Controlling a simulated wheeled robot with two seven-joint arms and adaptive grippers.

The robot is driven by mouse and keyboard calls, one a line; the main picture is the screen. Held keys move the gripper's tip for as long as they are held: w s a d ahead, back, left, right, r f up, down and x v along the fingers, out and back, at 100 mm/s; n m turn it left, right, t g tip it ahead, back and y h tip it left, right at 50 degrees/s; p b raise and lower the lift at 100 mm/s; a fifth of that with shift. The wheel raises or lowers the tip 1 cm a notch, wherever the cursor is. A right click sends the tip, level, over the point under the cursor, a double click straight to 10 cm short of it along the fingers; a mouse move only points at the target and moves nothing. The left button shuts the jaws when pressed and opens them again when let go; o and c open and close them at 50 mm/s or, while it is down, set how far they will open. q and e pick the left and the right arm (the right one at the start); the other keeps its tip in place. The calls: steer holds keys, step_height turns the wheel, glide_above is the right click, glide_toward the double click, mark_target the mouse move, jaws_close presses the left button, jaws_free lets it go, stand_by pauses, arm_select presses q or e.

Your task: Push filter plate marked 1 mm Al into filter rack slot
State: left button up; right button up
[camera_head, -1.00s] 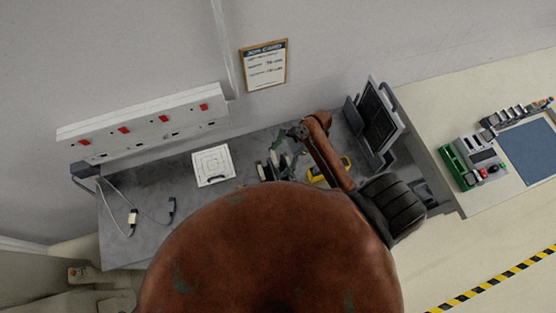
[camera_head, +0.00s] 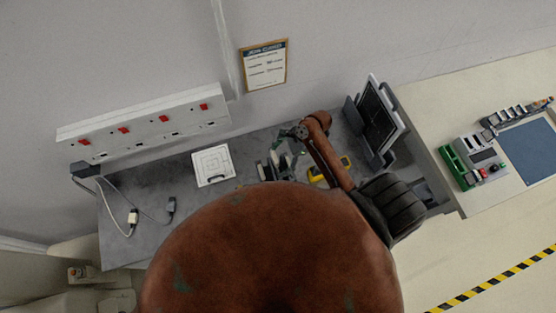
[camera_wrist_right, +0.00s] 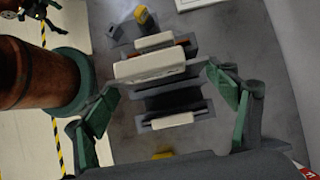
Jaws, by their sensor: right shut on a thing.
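In the right wrist view a dark grey filter rack (camera_wrist_right: 180,102) stands on the grey bench top, with several pale-edged plates in or on it. The pale plate nearest the camera (camera_wrist_right: 150,66) lies between my right fingers; its marking is not readable. My right gripper (camera_wrist_right: 165,84) has green fingers on either side of this plate and is shut on it. In the head view the right gripper (camera_head: 286,139) is small and hangs over the rack (camera_head: 266,171), which my own body partly hides. Whether the plate sits in a slot is unclear. My left gripper is not in view.
A white square board (camera_head: 212,165) lies left of the rack. Cables with plugs (camera_head: 133,217) lie further left. A dark monitor (camera_head: 378,115) stands at the bench's right end. Yellow objects (camera_head: 345,162) lie near my right arm. A socket panel (camera_head: 145,125) runs along the wall.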

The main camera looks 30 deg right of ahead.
steer(key=shift+f, duration=3.5)
steer(key=o, duration=1.4)
steer(key=v, duration=1.2)
